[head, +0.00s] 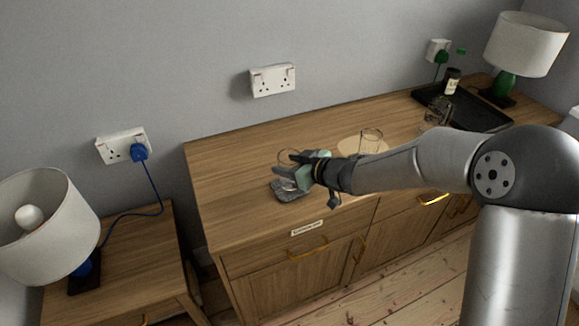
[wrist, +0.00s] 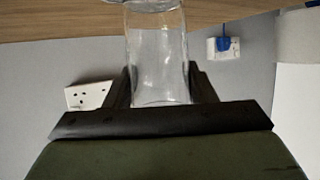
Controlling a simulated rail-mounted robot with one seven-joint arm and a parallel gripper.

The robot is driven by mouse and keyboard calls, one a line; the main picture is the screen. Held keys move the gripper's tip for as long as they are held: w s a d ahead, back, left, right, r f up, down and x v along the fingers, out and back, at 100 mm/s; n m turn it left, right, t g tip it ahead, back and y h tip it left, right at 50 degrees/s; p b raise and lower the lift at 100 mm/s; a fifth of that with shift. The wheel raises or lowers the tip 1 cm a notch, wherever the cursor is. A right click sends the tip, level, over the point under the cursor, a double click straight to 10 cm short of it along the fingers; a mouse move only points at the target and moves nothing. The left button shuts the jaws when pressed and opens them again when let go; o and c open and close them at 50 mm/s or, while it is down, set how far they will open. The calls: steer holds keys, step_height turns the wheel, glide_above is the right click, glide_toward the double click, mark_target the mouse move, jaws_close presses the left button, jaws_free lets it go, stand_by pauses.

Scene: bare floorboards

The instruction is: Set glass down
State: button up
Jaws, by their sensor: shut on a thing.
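My gripper (head: 289,171) is shut on a clear glass (wrist: 158,60), with a finger on each side of it in the wrist view. In the head view the held glass (head: 290,157) is faint and partly hidden by the fingers. It is over the front left part of the wooden sideboard top (head: 226,165). A dark grey coaster (head: 288,194) lies right below the gripper. I cannot tell whether the glass touches it.
A second clear glass (head: 370,141) stands on a round pale mat (head: 349,146), behind my arm. Another glass (head: 437,110) stands near a black tray (head: 482,115) holding a dark jar (head: 452,82). A lamp (head: 47,225) stands on the lower left cabinet. The sideboard's left end is clear.

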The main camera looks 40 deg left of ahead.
steer(key=shift+f, duration=0.3)
steer(key=shift+f, duration=0.15)
steer(key=o, duration=1.1)
steer(key=shift+r, duration=0.25)
steer(key=p+v, duration=0.1)
steer(key=v, duration=1.1)
